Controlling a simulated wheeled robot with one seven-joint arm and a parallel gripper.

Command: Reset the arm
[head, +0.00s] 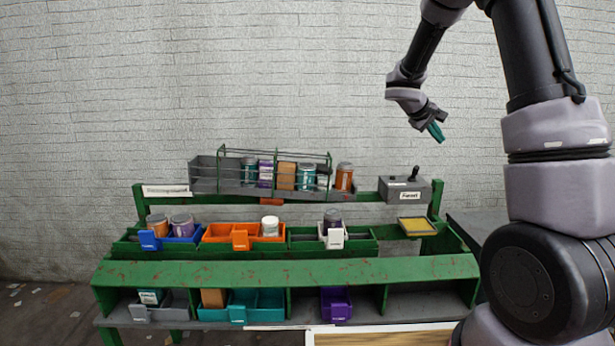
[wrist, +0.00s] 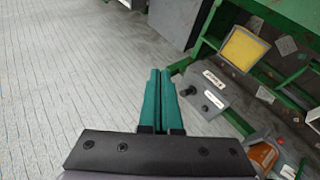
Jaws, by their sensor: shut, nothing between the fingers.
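My gripper (head: 436,131) is raised in the air at the upper right of the head view, in front of the brick wall. Its teal fingers point down and to the right. In the wrist view my gripper (wrist: 160,72) has its two teal fingers side by side and shut, with nothing between them. It is above and apart from the grey control box (head: 404,190), which has a black lever and a label. The box also shows in the wrist view (wrist: 205,90), just right of the fingertips.
A green bench (head: 290,271) holds bins in blue (head: 185,238), orange (head: 217,234) and other colours. A grey rack (head: 203,176) at the back holds several cans. A yellow pad (head: 417,226) lies below the control box. The air around my gripper is clear.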

